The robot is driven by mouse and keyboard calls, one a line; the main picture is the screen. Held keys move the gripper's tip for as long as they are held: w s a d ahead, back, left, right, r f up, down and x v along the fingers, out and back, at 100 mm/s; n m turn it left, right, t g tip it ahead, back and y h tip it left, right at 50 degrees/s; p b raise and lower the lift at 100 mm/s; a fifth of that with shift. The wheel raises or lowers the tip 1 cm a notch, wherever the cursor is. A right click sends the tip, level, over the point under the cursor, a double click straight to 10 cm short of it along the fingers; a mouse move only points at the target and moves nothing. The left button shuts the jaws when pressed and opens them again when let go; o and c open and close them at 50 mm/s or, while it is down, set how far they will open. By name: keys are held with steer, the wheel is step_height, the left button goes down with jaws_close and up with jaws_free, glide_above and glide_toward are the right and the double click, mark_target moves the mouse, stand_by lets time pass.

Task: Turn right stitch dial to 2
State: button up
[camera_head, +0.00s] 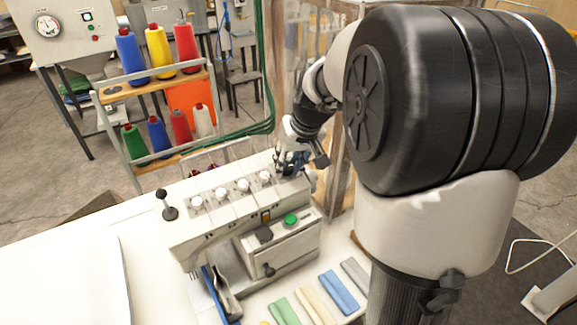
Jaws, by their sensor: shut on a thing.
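The white sewing machine (207,232) stands on the white table. A row of white stitch dials runs along its top: one at the left (197,202), two in the middle, and one farther right (266,177). My gripper (284,168) is at the right end of this row, low against the machine's top. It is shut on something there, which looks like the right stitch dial. The fingers and wrist hide that dial, so its setting cannot be read.
A thread rack (160,92) with several coloured cones stands behind the machine. Several coloured fabric strips (338,292) lie in front at the right. A black-knobbed lever (161,194) rises at the machine's left end. A wood-framed clear panel (340,165) stands close behind my arm.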

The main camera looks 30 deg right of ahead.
steer(key=shift+n, duration=0.6)
steer(key=o, duration=1.1)
steer(key=shift+r, duration=0.1)
steer(key=v, duration=1.1)
steer(key=shift+s+r, duration=0.2)
steer(key=shift+r, duration=0.15)
